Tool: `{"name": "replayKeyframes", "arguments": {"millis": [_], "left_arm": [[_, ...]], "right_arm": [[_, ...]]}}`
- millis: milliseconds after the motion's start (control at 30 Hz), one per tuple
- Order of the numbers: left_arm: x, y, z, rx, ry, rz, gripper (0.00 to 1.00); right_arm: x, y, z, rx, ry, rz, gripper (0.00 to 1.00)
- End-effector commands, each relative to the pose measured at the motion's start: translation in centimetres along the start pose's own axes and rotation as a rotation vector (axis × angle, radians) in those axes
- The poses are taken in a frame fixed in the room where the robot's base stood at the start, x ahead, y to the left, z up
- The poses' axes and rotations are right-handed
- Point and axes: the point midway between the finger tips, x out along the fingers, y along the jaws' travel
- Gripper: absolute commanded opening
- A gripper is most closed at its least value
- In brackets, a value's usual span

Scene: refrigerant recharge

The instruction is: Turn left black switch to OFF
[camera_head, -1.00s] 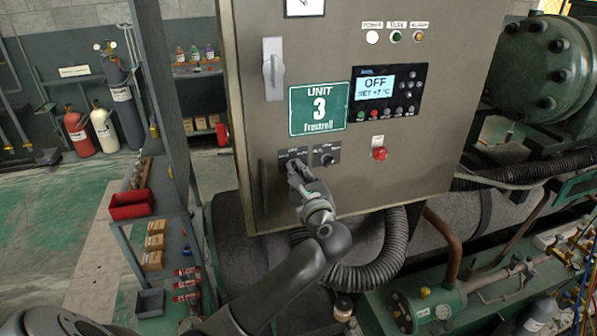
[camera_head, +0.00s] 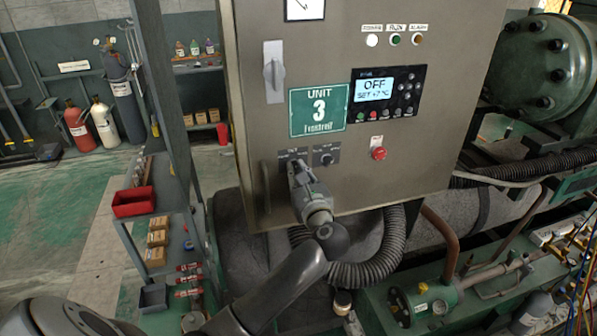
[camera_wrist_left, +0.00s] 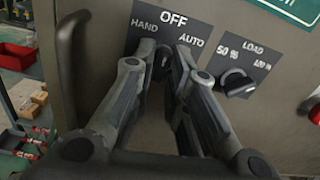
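The left black switch (camera_wrist_left: 163,64) is on the grey cabinet door, under a HAND / OFF / AUTO label. My left gripper (camera_wrist_left: 166,56) is at the switch, one fingertip on each side of its knob, and looks closed on it. The fingers hide most of the knob, so I cannot tell which way it points. In the head view my left gripper (camera_head: 296,173) reaches the door from below and covers this switch. My right gripper is in neither view.
A second black knob (camera_wrist_left: 236,83), labelled LOAD, sits close to the right of my fingers. A red button (camera_head: 378,153) is farther right. A door handle (camera_wrist_left: 68,65) stands out at left. The display (camera_head: 374,88) reads OFF. A black hose (camera_head: 375,270) curves below the cabinet.

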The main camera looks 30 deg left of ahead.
Motion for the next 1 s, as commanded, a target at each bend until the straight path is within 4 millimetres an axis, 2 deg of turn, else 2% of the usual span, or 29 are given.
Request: {"name": "replayKeyframes", "arguments": {"millis": [67, 433, 1000], "left_arm": [[0.0, 0.0, 0.0, -0.001, -0.001, 0.0, 0.28], [-0.5, -0.1, -0.1, -0.004, 0.001, -0.003, 0.28], [-6.2, -0.1, -0.2, -0.004, 0.002, -0.004, 0.28]], "right_arm": [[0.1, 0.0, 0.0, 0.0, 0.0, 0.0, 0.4], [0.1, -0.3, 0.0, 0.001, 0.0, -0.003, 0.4], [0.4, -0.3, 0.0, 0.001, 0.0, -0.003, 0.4]]}}
